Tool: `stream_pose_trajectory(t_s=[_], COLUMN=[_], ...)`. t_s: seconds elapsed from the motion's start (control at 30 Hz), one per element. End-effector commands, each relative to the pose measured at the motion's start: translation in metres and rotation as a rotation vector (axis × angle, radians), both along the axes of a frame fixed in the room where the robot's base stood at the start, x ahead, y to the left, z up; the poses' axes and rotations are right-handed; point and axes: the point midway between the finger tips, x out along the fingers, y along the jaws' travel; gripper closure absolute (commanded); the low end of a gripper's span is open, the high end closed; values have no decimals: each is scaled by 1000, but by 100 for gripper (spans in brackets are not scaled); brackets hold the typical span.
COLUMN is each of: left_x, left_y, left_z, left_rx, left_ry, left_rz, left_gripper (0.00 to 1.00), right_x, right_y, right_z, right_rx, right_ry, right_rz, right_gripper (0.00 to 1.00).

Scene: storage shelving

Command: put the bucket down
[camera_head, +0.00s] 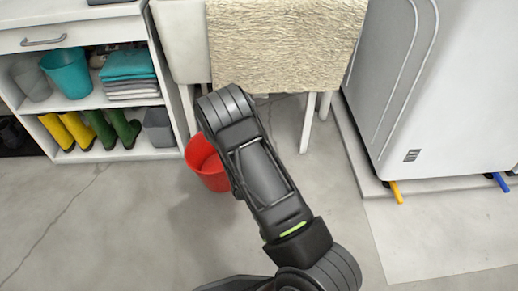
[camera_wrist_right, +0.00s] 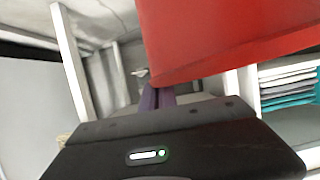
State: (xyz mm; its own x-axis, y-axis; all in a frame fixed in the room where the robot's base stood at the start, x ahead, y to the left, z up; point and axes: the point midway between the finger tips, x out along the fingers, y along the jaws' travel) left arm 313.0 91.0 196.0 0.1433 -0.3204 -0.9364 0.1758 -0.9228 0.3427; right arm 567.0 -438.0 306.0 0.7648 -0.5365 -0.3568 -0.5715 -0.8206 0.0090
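The red bucket (camera_head: 208,172) is upright in the head view, its open top facing up, in front of the white table's legs. My right arm reaches over its right side and hides part of it; the gripper itself is hidden there. In the right wrist view, which looks upside down, the bucket (camera_wrist_right: 225,40) fills the upper right. My right gripper (camera_wrist_right: 157,92) has its dark purple fingers close together at the bucket's rim and appears shut on it. I cannot tell whether the bucket's base touches the floor. My left gripper is not in view.
White shelving (camera_head: 93,100) with boots, towels and a teal bucket (camera_head: 67,72) stands at the left. A white table with a beige cloth (camera_head: 285,45) is behind the bucket. A large white appliance (camera_head: 440,90) stands right. The floor in front is open.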

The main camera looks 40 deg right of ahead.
Motion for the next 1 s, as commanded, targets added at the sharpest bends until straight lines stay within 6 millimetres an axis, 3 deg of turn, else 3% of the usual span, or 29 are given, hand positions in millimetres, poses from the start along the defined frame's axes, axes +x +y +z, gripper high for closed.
stream_pose_trajectory(t_s=[0.17,0.3,0.5,0.6,0.73,1.0], left_x=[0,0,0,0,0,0], left_y=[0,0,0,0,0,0], left_z=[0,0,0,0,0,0], left_rx=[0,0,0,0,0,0], left_ry=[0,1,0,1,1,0], left_rz=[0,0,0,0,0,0], left_gripper=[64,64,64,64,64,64], right_x=[21,38,45,43,41,41], right_y=[51,112,197,222,238,240], right_z=[42,94,168,190,203,205], right_rx=[7,7,0,2,4,4], right_ry=[-12,-24,-28,-25,-20,-18], right_rz=[150,309,513,569,605,610], right_gripper=[100,100,100,100,100,100])
